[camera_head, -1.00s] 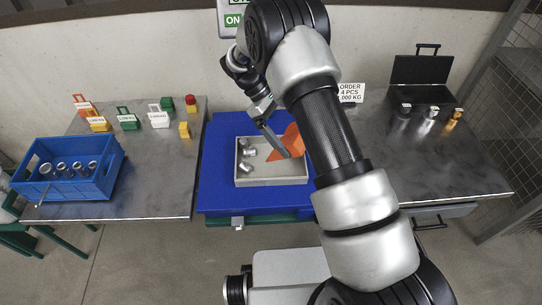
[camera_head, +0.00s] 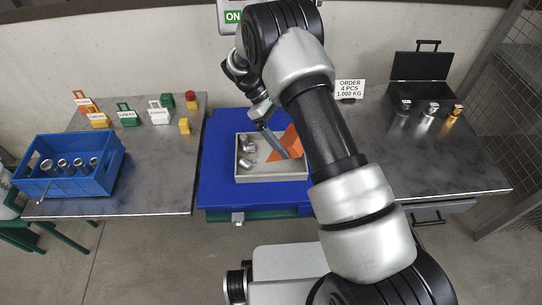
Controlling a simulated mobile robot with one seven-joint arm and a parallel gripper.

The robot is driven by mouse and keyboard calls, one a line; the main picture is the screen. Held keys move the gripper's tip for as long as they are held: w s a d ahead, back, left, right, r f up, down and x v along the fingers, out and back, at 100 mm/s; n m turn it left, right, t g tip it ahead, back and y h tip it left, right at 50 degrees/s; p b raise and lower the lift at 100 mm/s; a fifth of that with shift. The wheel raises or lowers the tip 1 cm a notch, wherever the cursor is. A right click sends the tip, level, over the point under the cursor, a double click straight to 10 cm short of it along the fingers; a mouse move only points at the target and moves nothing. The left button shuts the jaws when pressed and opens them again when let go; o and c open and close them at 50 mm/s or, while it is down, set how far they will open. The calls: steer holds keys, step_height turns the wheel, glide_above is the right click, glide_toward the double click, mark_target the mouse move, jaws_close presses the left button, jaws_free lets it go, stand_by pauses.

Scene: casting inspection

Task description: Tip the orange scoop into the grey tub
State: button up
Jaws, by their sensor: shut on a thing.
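The grey tub (camera_head: 252,179) sits on the blue platform in the middle, open side up. Several small grey metal castings (camera_head: 246,150) lie at its left side. The orange scoop (camera_head: 293,137) is over the right part of the tub, tilted, and my arm hides part of it. My gripper (camera_head: 272,132) is shut on the scoop, above the tub. The exact grip on the handle is hard to make out, and I cannot tell whether anything is in the scoop or whether it touches the tub.
The blue platform (camera_head: 222,178) stands between two metal tables. The left table holds a blue crate (camera_head: 95,178) with several castings, labelled tags and small coloured blocks. The right table (camera_head: 455,176) holds an order sign (camera_head: 349,90), an open black case (camera_head: 420,78) and 3 cylinders (camera_head: 429,112).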

step_height(320, 180, up, 10)
steer(key=t+y+p, duration=0.4)
steer(key=y+p, duration=0.3)
